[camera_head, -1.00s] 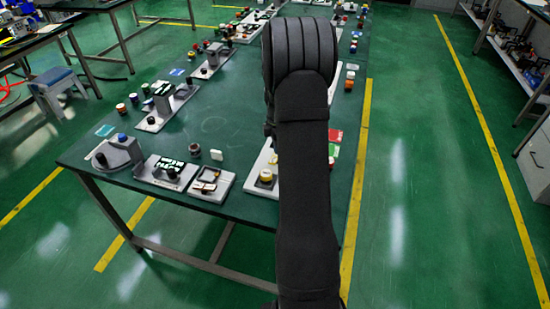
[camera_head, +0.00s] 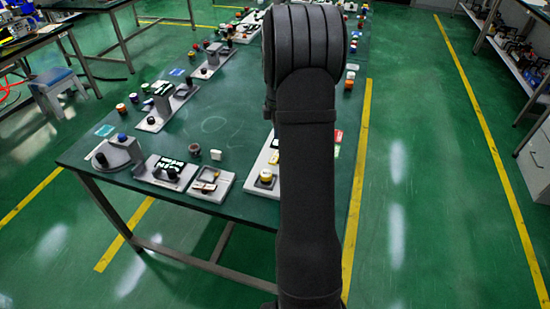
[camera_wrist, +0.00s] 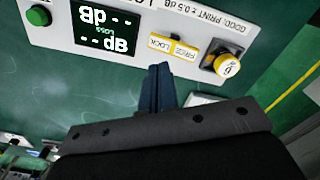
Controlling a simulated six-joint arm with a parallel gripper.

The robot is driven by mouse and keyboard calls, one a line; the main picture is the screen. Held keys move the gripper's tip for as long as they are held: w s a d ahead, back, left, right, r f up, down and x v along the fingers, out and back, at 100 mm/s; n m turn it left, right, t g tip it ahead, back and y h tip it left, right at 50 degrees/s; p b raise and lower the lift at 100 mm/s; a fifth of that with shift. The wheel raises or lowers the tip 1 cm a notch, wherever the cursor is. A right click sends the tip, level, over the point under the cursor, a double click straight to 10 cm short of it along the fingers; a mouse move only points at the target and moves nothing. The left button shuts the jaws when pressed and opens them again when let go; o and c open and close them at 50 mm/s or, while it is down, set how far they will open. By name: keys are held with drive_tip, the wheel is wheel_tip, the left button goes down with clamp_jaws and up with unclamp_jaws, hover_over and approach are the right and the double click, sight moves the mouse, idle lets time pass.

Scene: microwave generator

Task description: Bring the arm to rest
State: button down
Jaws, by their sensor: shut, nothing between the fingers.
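My gripper (camera_wrist: 158,88) shows in the wrist view with its dark blue fingers shut together and nothing between them. Its tips are in front of a white panel (camera_wrist: 190,22) with a dark display reading dB, a green button (camera_wrist: 38,15), a yellow-framed label (camera_wrist: 173,46) and a yellow-topped knob (camera_wrist: 227,63). I cannot tell the gap between the tips and the panel, but no contact shows. In the head view my black arm stands raised in the middle and hides the gripper.
A long green table (camera_head: 215,130) holds several small devices with knobs and displays, along its left side and near edge. My arm hides part of its right side. The floor right of the table (camera_head: 420,180) is clear up to shelves.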

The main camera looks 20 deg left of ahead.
wheel_tip(320, 180, down, 7)
drive_tip(key=shift+r, duration=0.1)
idle(0.6)
wheel_tip(320, 180, up, 6)
drive_tip(key=shift+r, duration=0.1)
drive_tip(key=shift+s+f, duration=0.1)
drive_tip(key=shift+f, duration=0.1)
wheel_tip(320, 180, down, 6)
drive_tip(key=shift+r, duration=0.2)
wheel_tip(320, 180, up, 9)
drive_tip(key=s+d+f+m, duration=0.2)
drive_tip(key=s+d, duration=0.3)
drive_tip(key=d, duration=0.6)
drive_tip(key=shift+s+d, duration=0.3)
drive_tip(key=shift+d, duration=0.1)
